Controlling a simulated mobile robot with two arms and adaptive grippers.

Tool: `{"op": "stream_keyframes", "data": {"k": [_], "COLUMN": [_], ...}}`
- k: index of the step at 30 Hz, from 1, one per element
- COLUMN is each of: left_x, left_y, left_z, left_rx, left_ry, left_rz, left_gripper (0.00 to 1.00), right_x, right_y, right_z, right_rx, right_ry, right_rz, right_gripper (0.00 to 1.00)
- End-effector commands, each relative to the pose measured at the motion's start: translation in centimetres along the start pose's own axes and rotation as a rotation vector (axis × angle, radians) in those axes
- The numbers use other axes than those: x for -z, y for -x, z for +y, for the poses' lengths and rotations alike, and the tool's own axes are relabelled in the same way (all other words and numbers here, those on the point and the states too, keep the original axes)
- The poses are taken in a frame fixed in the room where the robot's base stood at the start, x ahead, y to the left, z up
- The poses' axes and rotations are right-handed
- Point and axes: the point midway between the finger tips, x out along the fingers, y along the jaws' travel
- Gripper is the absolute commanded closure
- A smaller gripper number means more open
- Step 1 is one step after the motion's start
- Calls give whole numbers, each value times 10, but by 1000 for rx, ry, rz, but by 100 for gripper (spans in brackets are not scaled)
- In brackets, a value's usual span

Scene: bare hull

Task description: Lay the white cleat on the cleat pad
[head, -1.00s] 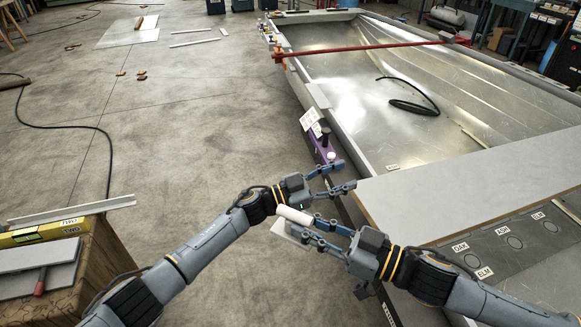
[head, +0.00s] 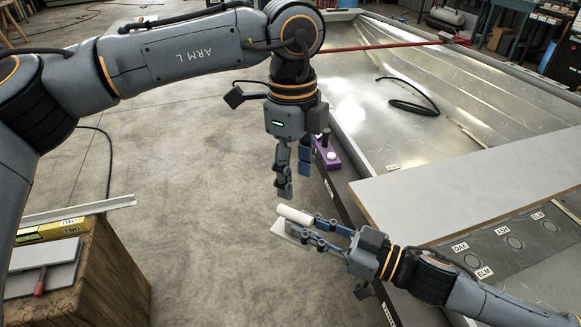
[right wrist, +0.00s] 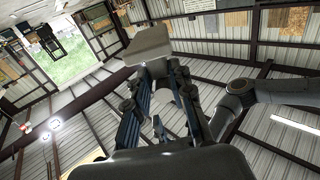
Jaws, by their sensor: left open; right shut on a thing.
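The white cleat (head: 293,215) is a pale rounded bar with a flat plate below it. It sits between the fingers of my right gripper (head: 308,228), which is shut on it above the floor beside the hull. In the right wrist view the cleat (right wrist: 150,45) shows as a pale piece at the fingertips. My left gripper (head: 293,182) is open and empty, pointing down just above the cleat and apart from it. I cannot tell which surface is the cleat pad; a dark panel (head: 490,262) with round marks labelled OAK, ELM and others lies at the right.
A grey board (head: 470,185) lies across the near hull. A purple block (head: 328,158) with a white knob sits on the hull's left edge. A red bar (head: 395,46) spans the hull. A wooden stand (head: 105,270) holds a yellow level at lower left. The floor between is clear.

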Motion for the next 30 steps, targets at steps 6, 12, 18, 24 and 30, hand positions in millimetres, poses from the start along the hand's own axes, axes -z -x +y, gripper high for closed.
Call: {"op": "stream_keyframes", "data": {"k": [6,12,18,24,30], "left_x": [-10,-11,-12,-13,-13], "left_y": [-9,-45,-82,-106,-115], "left_z": [3,3,3,2,2], "left_rx": [2,1,1,3,4], "left_ry": [27,26,26,25,25], "left_rz": [-50,-48,-45,-46,-45], "left_gripper": [51,51,51,51,51], "right_x": [1,1,1,1,1], "right_y": [0,0,0,0,0], "right_z": [0,0,0,0,0], "right_rx": [1,1,1,1,1], "right_ry": [1,1,1,1,1], "right_rz": [2,2,2,2,2], "right_gripper": [100,100,100,100,100]}}
